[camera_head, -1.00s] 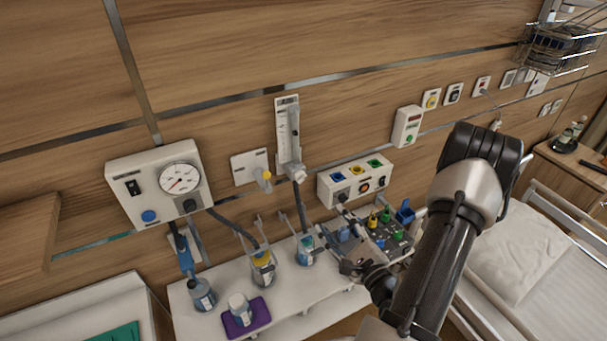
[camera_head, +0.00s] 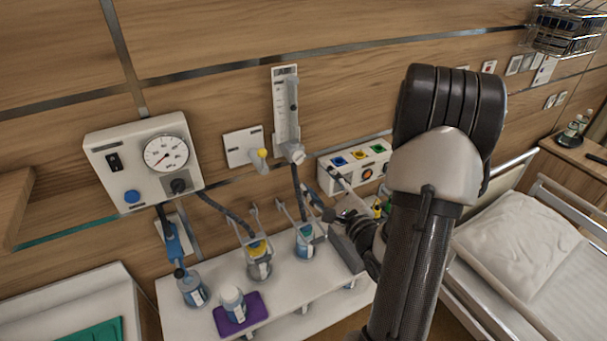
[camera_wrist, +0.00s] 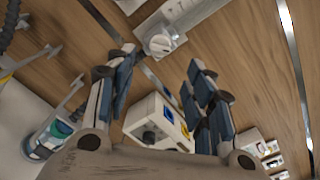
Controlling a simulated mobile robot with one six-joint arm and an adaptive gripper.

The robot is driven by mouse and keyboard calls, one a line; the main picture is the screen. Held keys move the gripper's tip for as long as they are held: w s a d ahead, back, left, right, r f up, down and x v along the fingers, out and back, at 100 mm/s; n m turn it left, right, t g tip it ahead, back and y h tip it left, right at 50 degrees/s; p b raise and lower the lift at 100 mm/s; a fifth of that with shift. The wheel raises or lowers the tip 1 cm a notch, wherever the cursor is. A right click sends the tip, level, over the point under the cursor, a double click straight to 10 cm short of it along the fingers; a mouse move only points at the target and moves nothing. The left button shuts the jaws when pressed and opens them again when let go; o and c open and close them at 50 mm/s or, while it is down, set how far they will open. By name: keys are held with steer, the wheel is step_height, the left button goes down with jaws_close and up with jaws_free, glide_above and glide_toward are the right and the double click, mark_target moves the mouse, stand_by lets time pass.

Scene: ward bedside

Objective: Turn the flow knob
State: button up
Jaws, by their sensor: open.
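The flow knob (camera_head: 292,152) is a pale round knob at the bottom of the upright flowmeter (camera_head: 285,105) on the wood wall. In the wrist view the knob (camera_wrist: 160,44) shows a front slot and sits just beyond the fingertips, roughly between them. My gripper (camera_head: 312,200) is below and slightly right of the knob in the head view, fingers pointing up towards the wall. In the wrist view my gripper (camera_wrist: 162,62) is open and empty, with both fingers apart. No contact with the knob shows.
A gauge panel (camera_head: 110,160) and a yellow-knobbed outlet (camera_head: 238,145) are left of the flowmeter. A dark hose hangs below it. Bottles, including one with a teal band (camera_head: 305,245), stand on the white shelf (camera_head: 285,290). A socket box (camera_head: 350,160) is right.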

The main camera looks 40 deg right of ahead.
mark_target(302, 161)
steer(key=shift+w+a+f+b, duration=0.1)
steer(key=shift+w+f+b, duration=0.1)
steer(key=shift+b, duration=0.9)
steer(key=x, duration=0.9)
steer(key=shift+s+r+b, duration=0.1)
steer(key=shift+r+b, duration=0.15)
steer(key=shift+b, duration=0.1)
steer(key=shift+c, duration=0.6)
steer(key=c, duration=1)
